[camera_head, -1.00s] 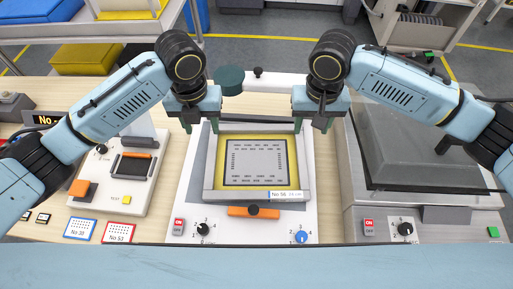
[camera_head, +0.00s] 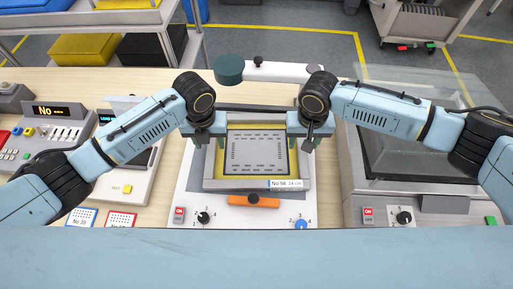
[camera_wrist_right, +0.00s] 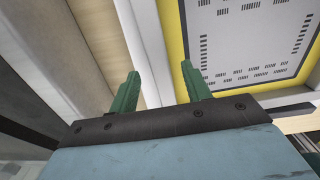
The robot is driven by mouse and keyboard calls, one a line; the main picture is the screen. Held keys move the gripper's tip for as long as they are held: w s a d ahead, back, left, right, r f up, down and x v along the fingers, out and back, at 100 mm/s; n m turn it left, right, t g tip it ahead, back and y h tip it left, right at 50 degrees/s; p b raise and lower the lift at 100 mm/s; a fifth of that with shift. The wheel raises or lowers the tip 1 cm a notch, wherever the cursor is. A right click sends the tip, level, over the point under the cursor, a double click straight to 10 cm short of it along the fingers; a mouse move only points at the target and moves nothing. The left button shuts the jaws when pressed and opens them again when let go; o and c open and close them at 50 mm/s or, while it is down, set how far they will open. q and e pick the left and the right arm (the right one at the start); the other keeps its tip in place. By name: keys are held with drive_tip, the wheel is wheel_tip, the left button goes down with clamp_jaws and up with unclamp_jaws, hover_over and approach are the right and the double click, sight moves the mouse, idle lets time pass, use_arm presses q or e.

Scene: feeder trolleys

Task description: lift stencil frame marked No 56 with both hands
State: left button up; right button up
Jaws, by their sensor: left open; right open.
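The stencil frame marked No 56 (camera_head: 208,172) lies flat on the white printer bed in the head view, with a grey rim, yellow border and grey printed sheet. Its label faces me at the front right. My left gripper (camera_head: 205,143) is open over the frame's left side bar, toward the back. My right gripper (camera_head: 307,145) is open over the right side bar. In the right wrist view, the green fingertips (camera_wrist_right: 160,88) stand apart, with a pale bar of the frame (camera_wrist_right: 150,50) between them in the picture. I cannot tell whether they touch it.
An orange handle (camera_head: 248,201) and knobs sit in front of the frame. A white arm with a dark green round end (camera_head: 229,69) stands behind it. A grey machine with a clear lid (camera_head: 415,150) is at right, a keypad device (camera_head: 45,140) at left.

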use_arm(q)
drive_tip(key=shift+f, duration=0.85)
use_arm(e)
drive_tip(key=shift+f, duration=0.85)
use_arm(q)
clamp_jaws()
use_arm(e)
clamp_jaws()
